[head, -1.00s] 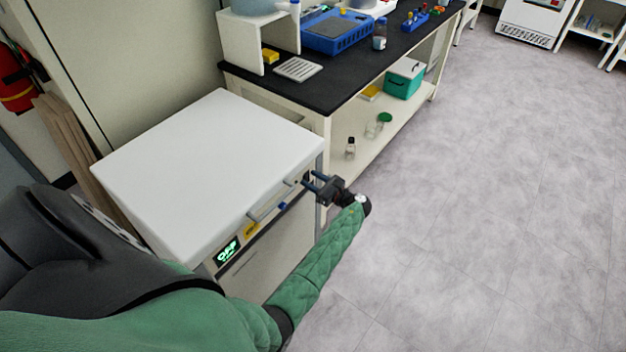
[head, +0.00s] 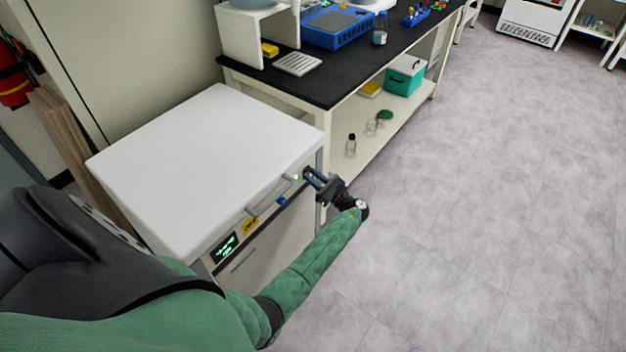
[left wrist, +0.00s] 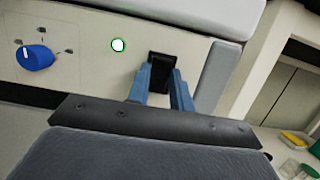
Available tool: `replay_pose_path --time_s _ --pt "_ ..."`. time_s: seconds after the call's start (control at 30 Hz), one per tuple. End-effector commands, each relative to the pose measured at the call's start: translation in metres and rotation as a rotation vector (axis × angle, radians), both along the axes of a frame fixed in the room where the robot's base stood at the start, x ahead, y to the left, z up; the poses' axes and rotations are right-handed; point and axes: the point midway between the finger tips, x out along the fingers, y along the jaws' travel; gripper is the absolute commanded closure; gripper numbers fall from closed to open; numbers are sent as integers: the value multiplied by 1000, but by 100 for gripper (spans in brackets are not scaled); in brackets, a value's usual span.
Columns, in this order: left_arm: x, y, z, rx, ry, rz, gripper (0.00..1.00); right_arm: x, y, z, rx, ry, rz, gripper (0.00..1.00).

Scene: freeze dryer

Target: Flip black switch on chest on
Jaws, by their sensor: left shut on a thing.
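The white chest (head: 215,160) stands at the left, with a front panel below its lid. The black switch (left wrist: 163,66) sits on that panel in the left wrist view, right of a round white light with a green ring (left wrist: 118,45) and a blue knob (left wrist: 38,58). My left gripper (head: 312,177) is at the panel's right end, its blue fingers at either side of the switch and shut on it. The display (head: 226,247) on the panel is lit with small green lines and text. My right gripper is not in view.
A silver handle (head: 268,198) sticks out from the chest front. A black-topped bench (head: 345,72) with a lower shelf of bottles and boxes stands just beyond the chest. The grey floor (head: 480,210) at the right is clear.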

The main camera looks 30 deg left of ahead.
Motion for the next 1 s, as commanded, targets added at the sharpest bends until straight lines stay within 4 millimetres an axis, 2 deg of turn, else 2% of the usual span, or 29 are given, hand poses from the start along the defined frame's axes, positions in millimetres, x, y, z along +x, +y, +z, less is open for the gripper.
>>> replay_pose_path --time_s 0.27,0.3,0.4,0.77,1.0 --pt "0 -1 0 5 0 -1 100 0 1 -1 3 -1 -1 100" --pt "0 -1 0 5 0 -1 76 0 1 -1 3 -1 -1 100" --pt "0 -1 0 5 0 -1 57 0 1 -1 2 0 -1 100" --pt "0 -4 -2 4 0 -1 56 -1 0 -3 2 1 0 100" --pt "-3 -35 -12 2 0 -2 56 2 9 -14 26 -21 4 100"
